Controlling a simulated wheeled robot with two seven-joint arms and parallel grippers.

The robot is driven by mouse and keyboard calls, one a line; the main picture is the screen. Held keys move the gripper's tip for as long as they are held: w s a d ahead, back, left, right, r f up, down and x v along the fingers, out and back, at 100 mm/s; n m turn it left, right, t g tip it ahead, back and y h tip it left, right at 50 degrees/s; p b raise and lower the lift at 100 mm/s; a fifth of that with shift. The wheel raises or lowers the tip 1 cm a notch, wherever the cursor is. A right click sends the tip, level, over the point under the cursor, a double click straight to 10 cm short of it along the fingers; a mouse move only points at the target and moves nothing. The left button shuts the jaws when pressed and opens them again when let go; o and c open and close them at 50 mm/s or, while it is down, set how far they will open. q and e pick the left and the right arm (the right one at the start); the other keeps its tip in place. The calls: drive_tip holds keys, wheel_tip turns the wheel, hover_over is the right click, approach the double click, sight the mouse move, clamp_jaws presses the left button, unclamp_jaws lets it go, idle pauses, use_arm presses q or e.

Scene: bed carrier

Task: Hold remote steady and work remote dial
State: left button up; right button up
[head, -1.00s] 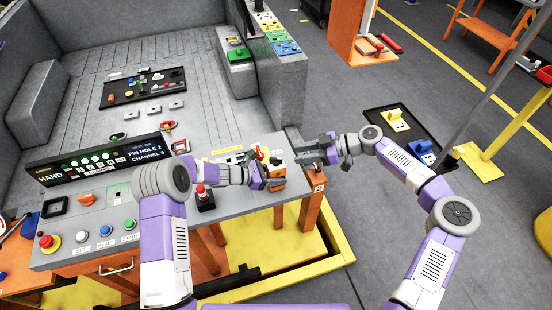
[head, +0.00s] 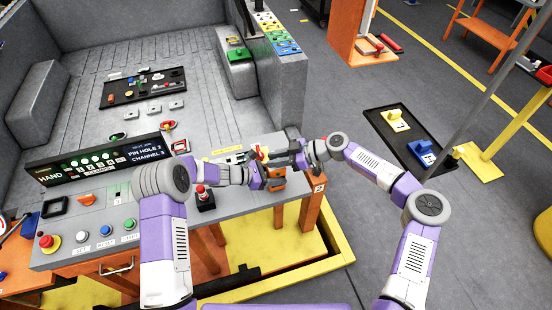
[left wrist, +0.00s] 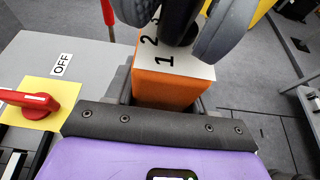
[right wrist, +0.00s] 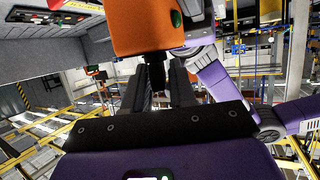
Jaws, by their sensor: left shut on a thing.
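The remote (left wrist: 170,85) is an orange box with a white face numbered 1, 2 and another partly hidden mark. My left gripper (head: 268,180) is shut on it and holds it over the right end of the grey console. The dark dial (left wrist: 180,25) stands out from the white face. My right gripper (head: 295,150) is open, with its fingers on either side of the dial; it also shows in the right wrist view (right wrist: 158,85), facing the orange remote. Whether either finger touches the dial is unclear.
The grey console (head: 235,205) lies below, with a red-topped joystick (head: 203,197) beside my left wrist. A red switch (left wrist: 35,101) on a yellow plate sits near an OFF label. A black floor tray (head: 385,120) with yellow and blue blocks is at the right.

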clamp_jaws()
